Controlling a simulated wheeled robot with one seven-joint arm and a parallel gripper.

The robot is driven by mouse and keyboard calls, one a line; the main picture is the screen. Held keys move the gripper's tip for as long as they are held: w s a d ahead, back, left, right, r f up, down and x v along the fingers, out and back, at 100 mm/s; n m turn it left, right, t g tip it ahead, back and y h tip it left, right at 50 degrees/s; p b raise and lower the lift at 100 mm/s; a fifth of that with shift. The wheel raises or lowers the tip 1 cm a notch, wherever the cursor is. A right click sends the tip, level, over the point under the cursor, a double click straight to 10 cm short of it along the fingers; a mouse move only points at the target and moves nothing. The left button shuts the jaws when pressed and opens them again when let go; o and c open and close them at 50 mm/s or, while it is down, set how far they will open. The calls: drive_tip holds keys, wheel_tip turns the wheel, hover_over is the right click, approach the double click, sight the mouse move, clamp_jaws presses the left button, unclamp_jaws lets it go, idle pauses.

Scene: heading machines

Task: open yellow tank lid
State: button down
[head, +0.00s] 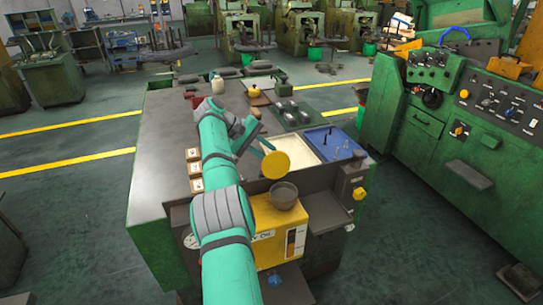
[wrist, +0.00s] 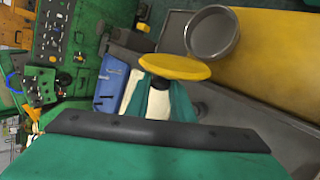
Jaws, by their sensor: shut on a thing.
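The yellow tank (head: 270,225) stands at the near end of the bench, with a dark round filler cup (head: 284,195) on top. The cup is uncovered in both views, and it also shows in the wrist view (wrist: 212,33). The round yellow lid (head: 275,165) is tilted up beyond the cup, its disc facing the head camera. In the wrist view the lid (wrist: 175,67) is beside the cup, clear of its mouth. My gripper (head: 265,148) is shut on the lid from behind; its fingertips are partly hidden by the disc. I cannot tell whether a hinge joins lid and cup.
Behind the lid, a white tray (head: 303,147) and a blue tray (head: 335,143) with small dark parts lie on the bench. Small boxes (head: 194,170) stand left of my arm. A green control machine (head: 430,120) stands to the right. The bench's left side is clear.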

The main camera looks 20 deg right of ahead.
drive_tip(key=shift+s+d+f, duration=0.15)
drive_tip(key=shift+d+f, duration=0.05)
drive_tip(key=c, duration=1.6)
unclamp_jaws()
drive_tip(key=shift+a+r, duration=0.1)
